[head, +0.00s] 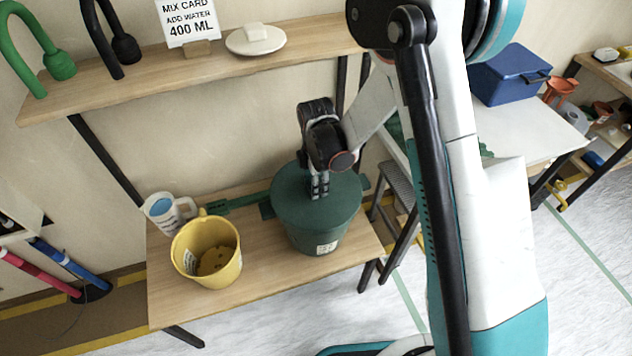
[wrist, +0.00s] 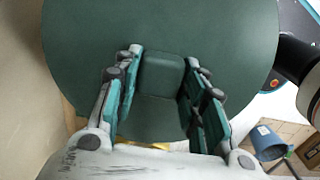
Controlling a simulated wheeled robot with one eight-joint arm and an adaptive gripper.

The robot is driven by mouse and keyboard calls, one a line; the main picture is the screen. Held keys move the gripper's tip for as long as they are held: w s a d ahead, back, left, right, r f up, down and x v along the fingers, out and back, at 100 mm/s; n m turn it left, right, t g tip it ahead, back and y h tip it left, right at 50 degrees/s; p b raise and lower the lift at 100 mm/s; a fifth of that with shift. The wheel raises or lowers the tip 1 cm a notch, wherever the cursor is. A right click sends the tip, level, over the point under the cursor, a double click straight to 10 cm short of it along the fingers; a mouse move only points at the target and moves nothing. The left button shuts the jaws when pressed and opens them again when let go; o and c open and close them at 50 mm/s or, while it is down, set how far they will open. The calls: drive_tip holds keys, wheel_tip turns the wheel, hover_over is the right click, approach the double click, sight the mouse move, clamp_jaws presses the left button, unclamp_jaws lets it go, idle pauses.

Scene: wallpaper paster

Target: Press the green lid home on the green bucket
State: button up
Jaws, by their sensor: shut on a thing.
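The green bucket (head: 318,240) stands upright on the wooden bench, with a pale label on its front. The round green lid (head: 290,197) lies over the bucket's top; from here I cannot tell whether its rim is fully seated. My gripper (head: 320,192) points down at the lid's middle. In the wrist view the lid (wrist: 215,40) fills most of the picture, and my gripper (wrist: 165,88) has its fingers on both sides of the lid's raised block handle (wrist: 162,75), shut on it. The bucket is hidden under the lid there.
A yellow bucket (head: 190,262) and a measuring jug (head: 160,212) with blue inside stand left on the bench (head: 265,278). A green tool (head: 228,205) lies behind. A shelf (head: 220,82) above holds a card sign (head: 188,22) and a whitish lidded dish (head: 256,40).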

drive_tip(key=shift+f+b, duration=0.45)
drive_tip(key=shift+f, duration=0.2)
drive_tip(key=o, duration=1.2)
wheel_tip(320, 180, up, 12)
drive_tip(key=shift+r, duration=0.1)
